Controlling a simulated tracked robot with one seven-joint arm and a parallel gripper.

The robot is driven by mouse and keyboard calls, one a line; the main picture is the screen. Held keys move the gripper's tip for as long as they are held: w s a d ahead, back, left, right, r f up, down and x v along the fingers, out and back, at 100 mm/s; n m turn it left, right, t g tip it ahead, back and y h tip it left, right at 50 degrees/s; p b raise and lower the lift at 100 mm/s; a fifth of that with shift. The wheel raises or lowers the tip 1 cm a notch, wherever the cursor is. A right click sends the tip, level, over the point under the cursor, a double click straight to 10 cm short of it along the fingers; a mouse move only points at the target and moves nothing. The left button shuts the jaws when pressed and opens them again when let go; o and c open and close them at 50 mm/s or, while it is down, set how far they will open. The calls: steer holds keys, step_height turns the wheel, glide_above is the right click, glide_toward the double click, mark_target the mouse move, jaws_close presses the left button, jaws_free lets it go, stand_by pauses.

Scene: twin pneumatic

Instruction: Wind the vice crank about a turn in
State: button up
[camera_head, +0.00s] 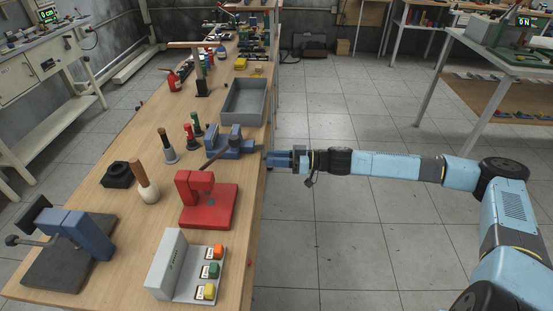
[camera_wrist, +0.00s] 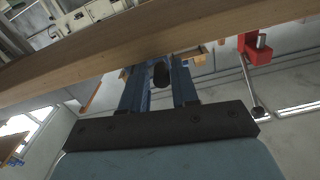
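A blue vice (camera_head: 235,147) stands at the right edge of the workbench in the head view, with its side toward the floor hidden by my gripper. My gripper (camera_head: 270,158) reaches in from the right, level with the vice and just off the bench edge. In the wrist view, my gripper's two blue fingers (camera_wrist: 158,80) stand apart. A dark rounded knob (camera_wrist: 160,74), seemingly the crank's handle, sits between the fingertips. It nearly fills the gap, but I cannot tell whether both fingers press on it.
A red press (camera_head: 205,197) is close in front of the vice, and a grey button box (camera_head: 185,268) is nearer. A grey tray (camera_head: 243,101) lies behind the vice. The floor right of the workbench (camera_head: 130,207) is clear.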

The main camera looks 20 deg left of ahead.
jaws_close()
steer(key=shift+r+m, duration=0.15)
steer(key=shift+m, duration=0.15)
steer(key=w+a+r+m, duration=0.1)
steer(key=w+m, duration=0.3)
steer(key=m, duration=1.2)
steer(key=w+a+r+m, duration=0.1)
steer(key=w+m, duration=0.2)
steer(key=m, duration=1.4)
steer(key=shift+w+a+r, duration=0.2)
steer(key=shift+w+r, duration=0.1)
steer(key=shift+w, duration=0.1)
steer(key=shift+r, duration=0.1)
